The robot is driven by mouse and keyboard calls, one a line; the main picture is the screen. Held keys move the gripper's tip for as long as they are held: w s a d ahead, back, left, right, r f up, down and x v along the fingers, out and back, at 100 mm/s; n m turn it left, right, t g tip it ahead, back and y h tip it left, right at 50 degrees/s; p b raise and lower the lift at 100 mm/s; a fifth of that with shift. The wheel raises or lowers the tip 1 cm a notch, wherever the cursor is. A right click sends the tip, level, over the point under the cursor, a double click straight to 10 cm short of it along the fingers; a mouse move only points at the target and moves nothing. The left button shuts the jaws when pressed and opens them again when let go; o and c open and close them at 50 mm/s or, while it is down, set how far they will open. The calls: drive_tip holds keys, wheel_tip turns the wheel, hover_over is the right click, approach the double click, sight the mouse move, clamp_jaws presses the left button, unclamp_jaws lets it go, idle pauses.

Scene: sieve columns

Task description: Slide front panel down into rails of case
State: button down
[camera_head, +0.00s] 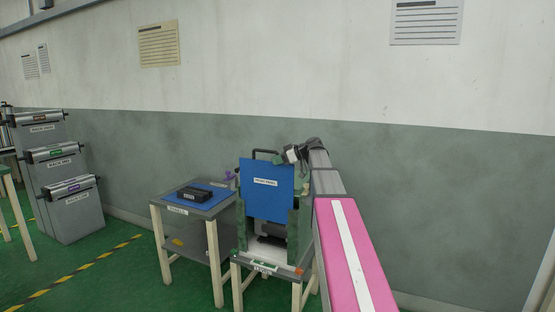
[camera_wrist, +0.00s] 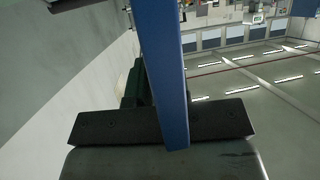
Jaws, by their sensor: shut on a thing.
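The blue front panel (camera_head: 268,200) stands upright with a white label on its face, above the open front of the case. My gripper (camera_head: 293,154) is shut on the panel near its top right corner. The case has a green rail on the left (camera_head: 242,232) and one on the right (camera_head: 293,228). The panel's lower part lies between or in front of the rail tops; I cannot tell whether its edges are in the grooves. The case's lower opening shows below the panel. In the wrist view the panel (camera_wrist: 163,65) appears edge-on, crossing the dark gripper bar (camera_wrist: 100,126).
The case stands on a small table (camera_head: 262,268) with pale legs. Grey cabinets (camera_head: 72,200) stand far left. The wall is close behind; green floor with a striped line is clear at left.

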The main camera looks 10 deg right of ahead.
sight(279, 166)
drive_tip(key=shift+f, duration=1.65)
drive_tip(key=shift+r, duration=0.2)
drive_tip(key=c, duration=1.5)
unclamp_jaws()
drive_tip(key=shift+s+a+f, duration=0.1)
drive_tip(key=shift+s+a, duration=0.05)
drive_tip(key=shift+s, duration=0.1)
